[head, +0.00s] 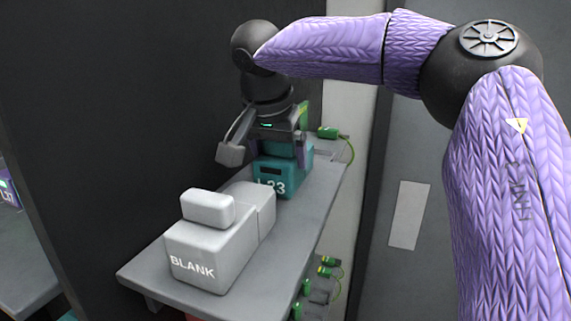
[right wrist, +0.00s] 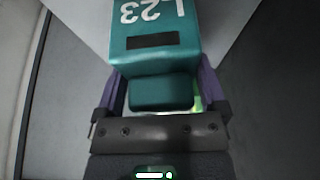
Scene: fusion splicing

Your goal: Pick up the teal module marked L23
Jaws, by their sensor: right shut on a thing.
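The teal module marked L23 (head: 285,180) stands on the grey shelf, behind the white block marked BLANK. In the right wrist view the L23 module (right wrist: 155,50) shows its white label, a dark slot and a raised teal handle block (right wrist: 160,92). My right gripper (head: 282,150) is over the module from above, its fingers on either side of the handle block. In the right wrist view the right gripper (right wrist: 162,98) is shut on that handle. Whether the module's underside touches the shelf is hard to tell. My left gripper is not in view.
The white BLANK module (head: 205,250) stands on the near part of the grey shelf (head: 290,235), close in front of L23. Green connectors with cables (head: 328,132) sit behind, and more (head: 325,270) below the shelf's right edge. A dark wall (head: 120,120) runs along the left.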

